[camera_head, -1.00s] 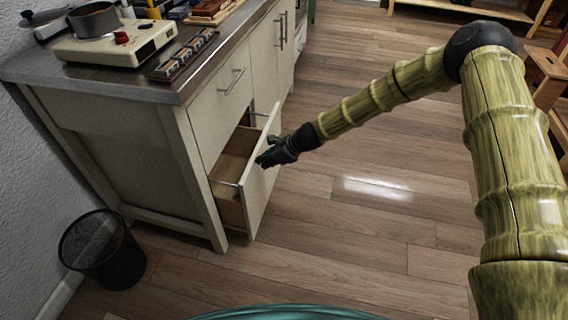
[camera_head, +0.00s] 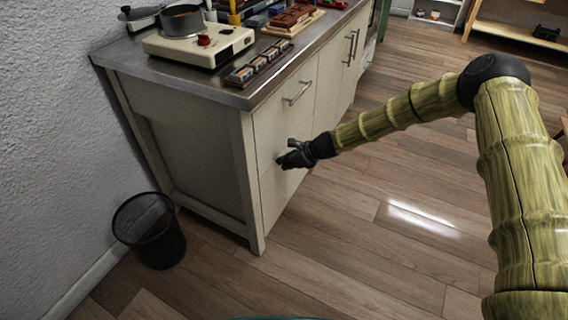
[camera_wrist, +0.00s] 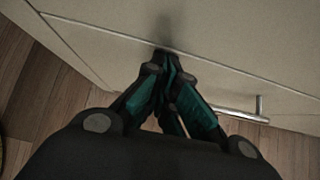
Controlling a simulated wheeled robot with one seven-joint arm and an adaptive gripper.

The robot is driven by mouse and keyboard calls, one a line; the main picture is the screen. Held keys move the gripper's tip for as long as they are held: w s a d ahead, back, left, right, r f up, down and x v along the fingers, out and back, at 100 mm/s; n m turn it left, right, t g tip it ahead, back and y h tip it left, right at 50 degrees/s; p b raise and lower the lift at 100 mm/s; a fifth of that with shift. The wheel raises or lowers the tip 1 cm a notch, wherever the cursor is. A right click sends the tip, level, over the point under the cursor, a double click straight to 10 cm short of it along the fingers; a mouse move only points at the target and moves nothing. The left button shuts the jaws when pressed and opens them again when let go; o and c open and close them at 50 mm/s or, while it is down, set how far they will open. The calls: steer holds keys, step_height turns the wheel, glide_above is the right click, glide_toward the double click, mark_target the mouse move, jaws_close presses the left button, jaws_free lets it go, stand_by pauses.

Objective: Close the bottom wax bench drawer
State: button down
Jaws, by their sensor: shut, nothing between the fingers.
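The bottom drawer (camera_head: 278,195) of the cream wax bench (camera_head: 208,159) looks flush with the bench front in the head view, with no open gap showing. My gripper (camera_head: 283,161) is at the drawer front near its upper edge, partly covering it. In the wrist view my gripper (camera_wrist: 168,58) is shut and empty, its fingertips at or very near the cream front by the seam between two panels. I cannot tell for certain whether they touch. A metal bar handle (camera_wrist: 238,113) shows to the right of the fingers.
The upper drawer handle (camera_head: 299,92) sticks out above my gripper. A hot plate (camera_head: 198,45) with a pot (camera_head: 182,19) stands on the bench top. A black mesh bin (camera_head: 150,230) stands left of the bench. The wooden floor (camera_head: 370,250) in front is clear.

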steer(key=shift+w+a+r, duration=0.1)
steer(key=shift+a+r, duration=0.1)
steer(key=shift+a, duration=0.1)
steer(key=shift+d, duration=0.1)
